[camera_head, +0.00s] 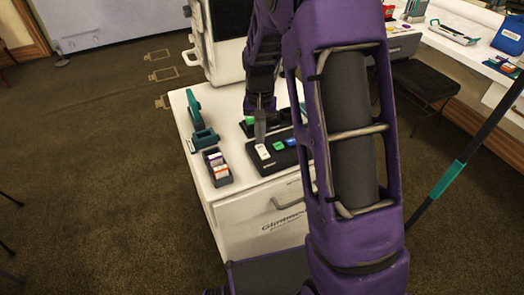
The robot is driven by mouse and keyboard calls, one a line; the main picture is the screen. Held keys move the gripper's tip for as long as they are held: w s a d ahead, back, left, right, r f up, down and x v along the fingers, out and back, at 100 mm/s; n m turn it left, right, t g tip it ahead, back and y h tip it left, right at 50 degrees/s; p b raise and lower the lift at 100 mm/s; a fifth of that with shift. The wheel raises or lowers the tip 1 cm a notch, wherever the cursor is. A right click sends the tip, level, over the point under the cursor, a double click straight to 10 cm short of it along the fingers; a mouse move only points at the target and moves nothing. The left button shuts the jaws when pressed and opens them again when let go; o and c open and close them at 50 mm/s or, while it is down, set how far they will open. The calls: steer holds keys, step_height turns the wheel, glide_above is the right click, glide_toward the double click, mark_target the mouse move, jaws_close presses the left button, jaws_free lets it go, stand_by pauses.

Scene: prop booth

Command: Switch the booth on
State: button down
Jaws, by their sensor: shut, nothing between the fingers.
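A low black control box (271,164) lies on top of a white cabinet (235,191). My gripper (260,137) is shut and empty, pointing down just above or at the white button. I cannot tell whether it touches. No label on the buttons is readable, and I cannot tell which one is the booth's switch.
A teal tool (203,136) and a dark tray of small cards (217,169) stand left on the cabinet. My purple arm hides the cabinet's right side. A black stool (425,82) and white tables are to the right. Carpet at the left is mostly clear.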

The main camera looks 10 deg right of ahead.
mark_target(260, 146)
steer(key=shift+f+b, duration=0.55)
steer(key=shift+f, duration=0.45)
stand_by(0.4)
steer(key=shift+r, duration=0.1)
steer(key=shift+r+p, duration=2.75)
steer(key=shift+r, duration=0.8)
steer(key=shift+f, duration=0.1)
